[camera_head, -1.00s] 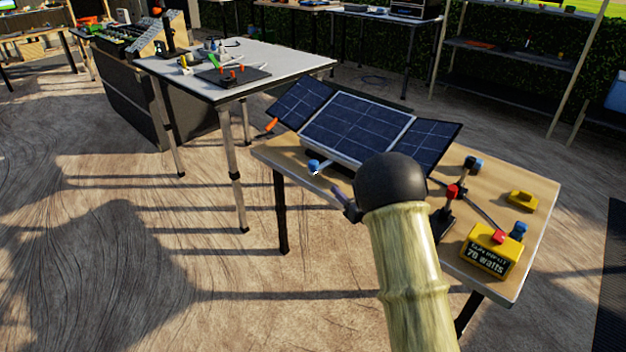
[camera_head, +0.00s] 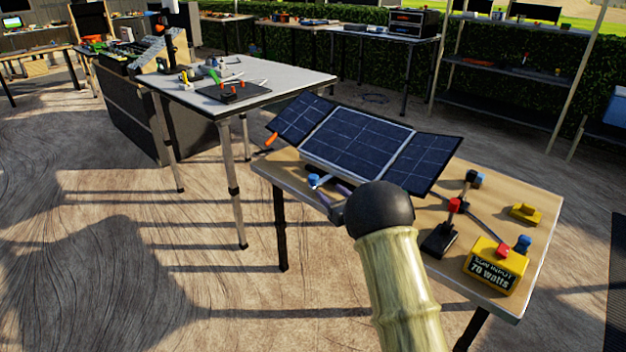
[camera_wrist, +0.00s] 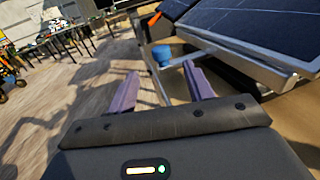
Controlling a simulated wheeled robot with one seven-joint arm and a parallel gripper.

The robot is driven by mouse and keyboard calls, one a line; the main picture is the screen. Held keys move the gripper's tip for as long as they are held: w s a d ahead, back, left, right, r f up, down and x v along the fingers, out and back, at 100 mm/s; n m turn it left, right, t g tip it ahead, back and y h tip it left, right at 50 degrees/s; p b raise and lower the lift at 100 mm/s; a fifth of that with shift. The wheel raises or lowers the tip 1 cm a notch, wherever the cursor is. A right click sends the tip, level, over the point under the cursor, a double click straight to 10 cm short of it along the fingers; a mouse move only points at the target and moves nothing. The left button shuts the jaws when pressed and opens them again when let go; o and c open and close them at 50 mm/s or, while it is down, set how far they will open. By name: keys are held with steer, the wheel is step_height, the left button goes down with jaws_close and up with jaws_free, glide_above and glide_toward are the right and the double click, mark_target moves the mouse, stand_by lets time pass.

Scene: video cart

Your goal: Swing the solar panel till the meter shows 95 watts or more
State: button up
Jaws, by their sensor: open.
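The solar panel (camera_head: 357,144) has three dark blue sections and stands tilted on a wooden table. A blue knob (camera_head: 313,180) on a pale bar sticks out below its front edge. An orange piece (camera_head: 271,139) shows at its left end. The yellow meter (camera_head: 495,267) reads 70 watts. My gripper (camera_head: 336,189) is just right of the blue knob, partly hidden by my arm. In the wrist view my gripper (camera_wrist: 158,76) is open and empty. There the blue knob (camera_wrist: 162,55) appears between the fingertips, nearer the right one; I cannot tell whether they touch.
On the wooden table (camera_head: 541,215), a red-topped device (camera_head: 440,235), a blue-topped post (camera_head: 472,182) and a small yellow block (camera_head: 525,213) stand right of the panel. A grey table (camera_head: 290,62) with tools stands behind left. The ground at left is open.

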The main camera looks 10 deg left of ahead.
mark_target(316, 180)
steer(key=b+x, duration=0.2)
steer(key=x, duration=0.9)
